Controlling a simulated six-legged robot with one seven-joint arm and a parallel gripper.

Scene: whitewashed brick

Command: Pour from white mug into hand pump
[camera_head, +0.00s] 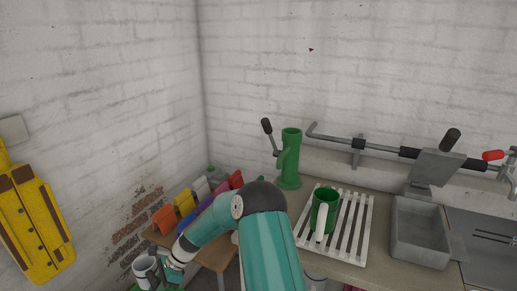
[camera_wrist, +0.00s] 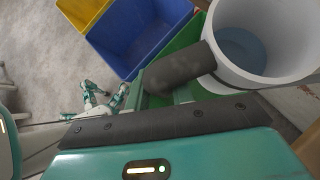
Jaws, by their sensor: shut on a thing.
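The white mug (camera_head: 146,270) is at the lower left of the head view, off the left end of the bench. In the wrist view the mug (camera_wrist: 285,42) is at the upper right, with blue-grey liquid inside and a dark grey handle (camera_wrist: 180,74). My gripper (camera_head: 175,262) is shut on that handle; the fingertips are partly hidden. The hand pump (camera_head: 289,160) is a green upright cylinder with a black-knobbed lever, standing at the back left of the bench. The mug is well apart from it, to its left and lower.
A green mug (camera_head: 324,210) with a white handle stands on a white slatted rack (camera_head: 358,222) right of the pump. A grey metal basin (camera_head: 420,233) is further right. Coloured bins (camera_head: 186,203) line the left wall; a blue bin (camera_wrist: 135,38) lies below the mug.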

